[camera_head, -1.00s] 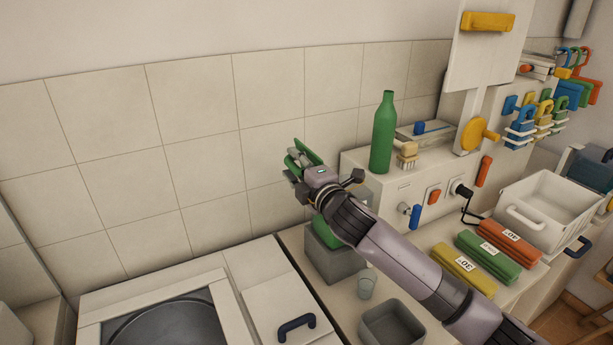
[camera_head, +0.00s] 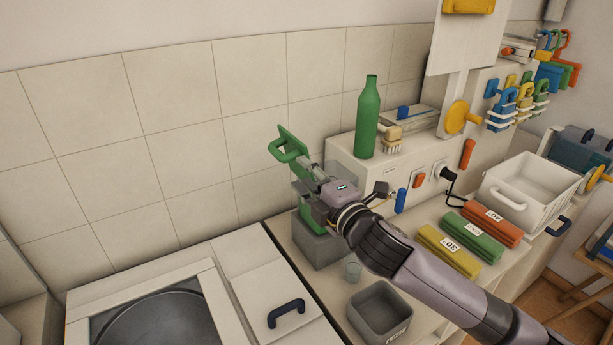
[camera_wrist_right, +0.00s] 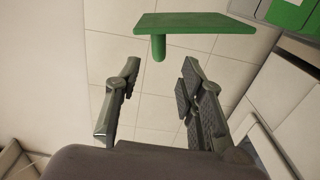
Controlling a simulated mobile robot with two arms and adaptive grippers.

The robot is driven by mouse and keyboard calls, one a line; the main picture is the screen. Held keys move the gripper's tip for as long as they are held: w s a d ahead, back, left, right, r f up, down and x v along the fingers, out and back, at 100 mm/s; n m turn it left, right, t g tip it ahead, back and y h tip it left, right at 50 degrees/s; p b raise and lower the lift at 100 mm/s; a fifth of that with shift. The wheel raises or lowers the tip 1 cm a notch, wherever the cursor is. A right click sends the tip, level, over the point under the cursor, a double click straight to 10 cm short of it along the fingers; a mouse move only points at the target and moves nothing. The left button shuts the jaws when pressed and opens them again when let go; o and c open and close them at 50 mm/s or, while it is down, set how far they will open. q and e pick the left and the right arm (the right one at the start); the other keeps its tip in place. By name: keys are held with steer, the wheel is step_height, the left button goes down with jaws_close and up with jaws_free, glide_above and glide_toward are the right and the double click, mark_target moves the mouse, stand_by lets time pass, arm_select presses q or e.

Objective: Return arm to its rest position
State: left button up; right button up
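My right gripper (camera_head: 302,172) reaches in from the right in the head view, in front of the tiled wall. In the right wrist view its two fingers (camera_wrist_right: 160,68) are spread apart, with nothing between them. A green plate with a handle (camera_head: 290,146) sits just beyond the fingertips. In the wrist view the green plate (camera_wrist_right: 195,23) and its stub lie past the fingers, apart from them. My right arm (camera_head: 430,285) stretches over the counter. My left gripper is not in view.
A green bottle (camera_head: 367,120) and a brush (camera_head: 391,139) stand on the white box right of my gripper. A grey block (camera_head: 318,247) with a green item lies below. A grey bin (camera_head: 380,314), folded cloths (camera_head: 448,252) and a white basket (camera_head: 528,190) line the counter.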

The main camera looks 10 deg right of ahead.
steer(key=s+d+f+m+g+h, duration=0.25)
steer(key=s+f+m, duration=0.4)
steer(key=f, duration=0.35)
steer(key=s+d+f+m+g+h, duration=0.1)
steer(key=s+f+m+g+h, duration=0.1)
steer(key=s+f+m+g, duration=0.45)
steer(key=s+d+f+m+g+h, duration=0.1)
steer(key=s+d+f+m+g, duration=0.15)
steer(key=s+f, duration=0.7)
steer(key=s+d+f+m+g+h, duration=0.15)
steer(key=s+d+f+m, duration=0.35)
steer(key=s, duration=0.8)
step_height(320, 180, down, 26)
steer(key=a+n+g+y+b, duration=0.1)
steer(key=a+g, duration=0.1)
steer(key=s+d+f+b, duration=0.1)
steer(key=s+f, duration=0.8)
steer(key=s+d+f+g, duration=0.1)
steer(key=s+d+f, duration=0.1)
steer(key=s+f, duration=0.7)
steer(key=shift+d+f+b, duration=0.25)
steer(key=shift+f+b, duration=0.15)
steer(key=shift+f, duration=0.3)
